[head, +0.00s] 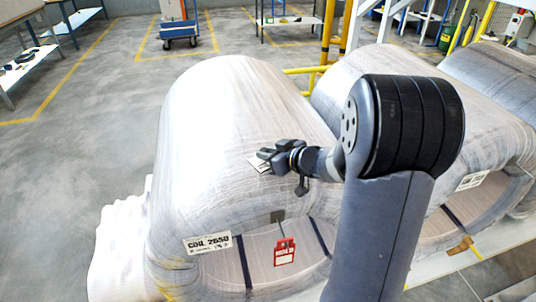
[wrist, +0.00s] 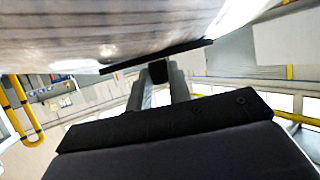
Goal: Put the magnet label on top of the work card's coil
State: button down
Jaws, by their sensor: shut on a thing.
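The coil (head: 225,110) is a large roll in pale wrap, lying on its side in the middle of the head view. A red work card (head: 285,253) hangs on its front end. My gripper (head: 266,155) is over the coil's upper surface, toward the right, and is shut on the magnet label (head: 258,165), a small pale plate partly hidden by the fingers. In the wrist view the label (wrist: 125,65) is a thin dark plate seen nearly edge-on between the fingers (wrist: 159,80). The wrapped surface lies close above it there; I cannot tell whether they touch.
A white sign (head: 208,243) reading COIL 2650 is on the coil's front. Another wrapped coil (head: 385,65) stands close on the right, behind my arm. A blue cart (head: 180,35) stands far back. The grey floor (head: 80,130) at left is clear.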

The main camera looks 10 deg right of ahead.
jog(key=shift+f, duration=0.1)
jog(key=c, duration=1.3)
grip_release()
jog(key=shift+s+d+r, duration=0.2)
jog(key=shift+r, duration=0.1)
jog(key=p+v, duration=0.2)
jog(key=v, duration=0.9)
jog(key=shift+s, duration=0.2)
